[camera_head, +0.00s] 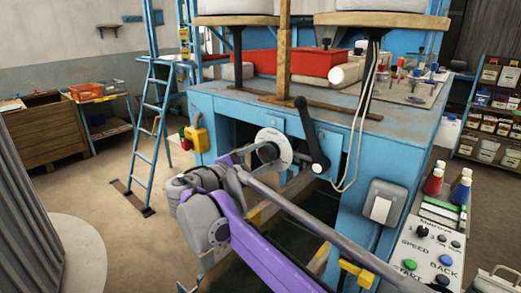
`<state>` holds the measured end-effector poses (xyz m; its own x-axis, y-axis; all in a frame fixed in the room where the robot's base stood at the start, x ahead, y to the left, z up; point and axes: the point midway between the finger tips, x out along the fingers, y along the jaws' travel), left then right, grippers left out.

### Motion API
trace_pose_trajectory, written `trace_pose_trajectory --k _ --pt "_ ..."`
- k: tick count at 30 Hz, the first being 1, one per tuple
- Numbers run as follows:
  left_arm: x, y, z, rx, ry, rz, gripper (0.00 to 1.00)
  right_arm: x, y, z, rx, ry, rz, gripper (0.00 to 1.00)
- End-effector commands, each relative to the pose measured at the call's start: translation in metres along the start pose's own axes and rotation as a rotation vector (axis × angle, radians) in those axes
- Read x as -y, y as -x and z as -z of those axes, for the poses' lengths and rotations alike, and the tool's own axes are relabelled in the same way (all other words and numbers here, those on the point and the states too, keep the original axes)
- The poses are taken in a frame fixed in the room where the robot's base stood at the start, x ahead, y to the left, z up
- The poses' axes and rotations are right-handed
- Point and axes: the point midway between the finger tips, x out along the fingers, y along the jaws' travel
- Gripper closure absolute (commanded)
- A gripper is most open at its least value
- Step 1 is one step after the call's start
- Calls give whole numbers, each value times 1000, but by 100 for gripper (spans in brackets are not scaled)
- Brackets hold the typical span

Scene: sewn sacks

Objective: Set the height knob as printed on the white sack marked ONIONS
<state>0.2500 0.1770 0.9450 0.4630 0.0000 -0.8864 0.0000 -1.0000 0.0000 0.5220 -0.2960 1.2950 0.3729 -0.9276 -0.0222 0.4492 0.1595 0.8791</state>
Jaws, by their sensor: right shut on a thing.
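A pale round dial plate (284,143) is on the front of the blue machine, with a dark knob at its middle. I take this to be the height knob, but its markings are too small to read. My right gripper (262,156) is at the dial, shut on the knob and partly hiding it. Pale sack-like shapes (233,6) are cut off by the top edge, on round platforms. No ONIONS print is readable, so I cannot tell which sack carries it. My left gripper is not in view.
A black crank handle (309,130) stands close to the right of the dial. A white cord (357,140) hangs past it. A control panel (437,243) with SPEED and BACK labels is at lower right. A blue ladder (150,110) stands left; floor there is mostly clear.

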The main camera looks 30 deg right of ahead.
Motion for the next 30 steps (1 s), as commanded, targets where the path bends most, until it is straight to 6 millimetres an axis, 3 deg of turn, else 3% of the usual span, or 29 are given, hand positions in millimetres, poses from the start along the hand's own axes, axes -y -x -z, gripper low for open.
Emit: trace_pose_trajectory --k 18,30 --pt "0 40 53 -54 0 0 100 -4 0 -2 -13 -591 -1 99" --pt "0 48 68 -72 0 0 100 -1 0 -1 -23 -966 -2 99"
